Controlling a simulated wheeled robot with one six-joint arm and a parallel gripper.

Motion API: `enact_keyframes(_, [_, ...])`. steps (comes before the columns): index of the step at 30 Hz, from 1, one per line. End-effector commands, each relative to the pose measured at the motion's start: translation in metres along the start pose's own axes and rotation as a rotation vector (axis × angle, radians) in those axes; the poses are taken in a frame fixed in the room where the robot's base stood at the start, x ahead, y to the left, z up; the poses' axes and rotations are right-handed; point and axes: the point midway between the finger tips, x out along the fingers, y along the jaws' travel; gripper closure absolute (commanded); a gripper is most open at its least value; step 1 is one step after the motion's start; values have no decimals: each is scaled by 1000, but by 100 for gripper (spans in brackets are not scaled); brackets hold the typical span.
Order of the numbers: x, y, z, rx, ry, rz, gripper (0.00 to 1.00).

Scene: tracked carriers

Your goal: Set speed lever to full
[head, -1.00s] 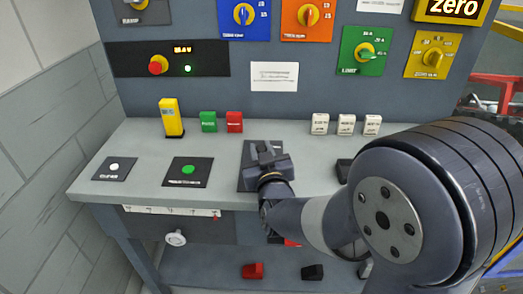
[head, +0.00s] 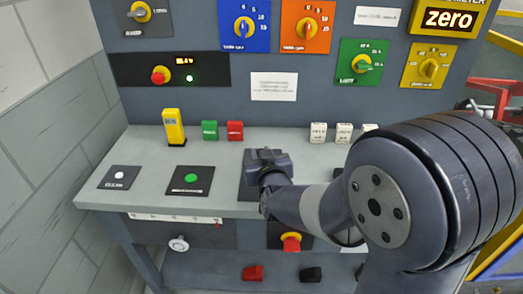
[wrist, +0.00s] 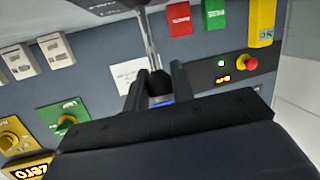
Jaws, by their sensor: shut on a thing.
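The speed lever shows in the wrist view as a metal rod (wrist: 148,42) with a black knob (wrist: 160,83). It rises from a dark plate (wrist: 112,5). My gripper (wrist: 155,92) is shut on the knob, one finger on each side. In the head view my gripper (head: 267,160) is over the dark lever plate (head: 246,184) on the bench top, and it hides the lever itself. The yellow-framed meter (head: 450,18) at the top right reads "zero"; part of it shows in the wrist view (wrist: 32,168).
The grey bench (head: 145,150) holds a yellow box (head: 173,127), green (head: 210,130) and red (head: 235,130) blocks, and white blocks (head: 318,132). A green button (head: 191,178) lies left of my gripper. Dials cover the upright panel (head: 200,100) behind.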

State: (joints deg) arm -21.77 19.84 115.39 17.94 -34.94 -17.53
Motion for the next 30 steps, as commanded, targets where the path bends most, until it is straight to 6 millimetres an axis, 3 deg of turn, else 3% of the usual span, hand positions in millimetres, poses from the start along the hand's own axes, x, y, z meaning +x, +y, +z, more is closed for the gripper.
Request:
enact_keyframes(1, [2,2,-11,9,-39,-3,100])
enact_keyframes(3, [7,4,-14,22,-96,-11,100])
enact_keyframes(14, [34,11,-20,91,-389,-49,100])
enact_keyframes(24, [57,15,-15,147,-628,-82,100])
enact_keyframes(30, [67,17,-6,161,-687,-89,100])
